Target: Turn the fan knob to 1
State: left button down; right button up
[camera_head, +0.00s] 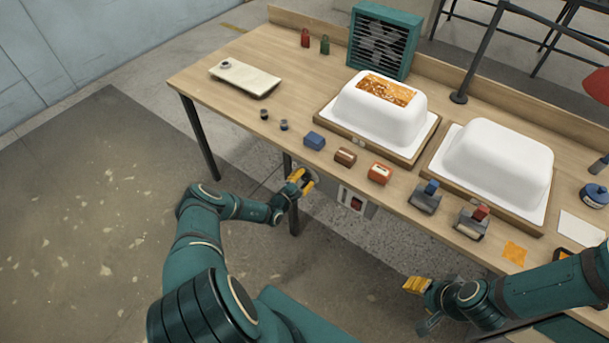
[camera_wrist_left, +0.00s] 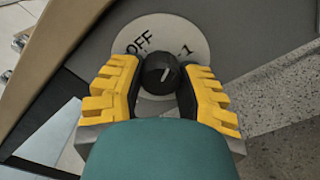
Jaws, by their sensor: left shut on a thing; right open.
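The fan knob (camera_wrist_left: 161,73) is small, round and black with a white line on top. It sits on a pale round dial (camera_wrist_left: 165,30) marked "OFF" at upper left and "1" at upper right. The white line points up and slightly right, between the two marks. My left gripper (camera_wrist_left: 161,85) is shut on the knob, one yellow finger on each side. In the head view my left gripper (camera_head: 301,181) is at the table's front, below the top, and hides the knob. The green fan (camera_head: 383,42) stands at the table's back. My right gripper (camera_head: 416,286) is open and empty, in front of the table.
The wooden table (camera_head: 225,115) carries two white tub shells (camera_head: 375,112) (camera_head: 497,160) on wooden bases. Several small blocks and clamps line its front edge. A grey box with a red switch (camera_head: 354,201) hangs below the edge, right of my left gripper. Floor left of the table is clear.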

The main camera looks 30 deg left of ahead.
pick_arm(q)
jog(key=m+p, duration=0.2)
jog(key=m, duration=0.3)
jog(key=shift+a+r+m+p, duration=0.1)
jog(key=shift+m+p, duration=0.25)
jog(key=shift+m, duration=0.05)
dwell(0.4)
jog(key=c, duration=0.6)
grip_release()
jog(key=shift+o, duration=0.2)
jog(key=s, duration=1.2)
jog(key=shift+a, duration=0.45)
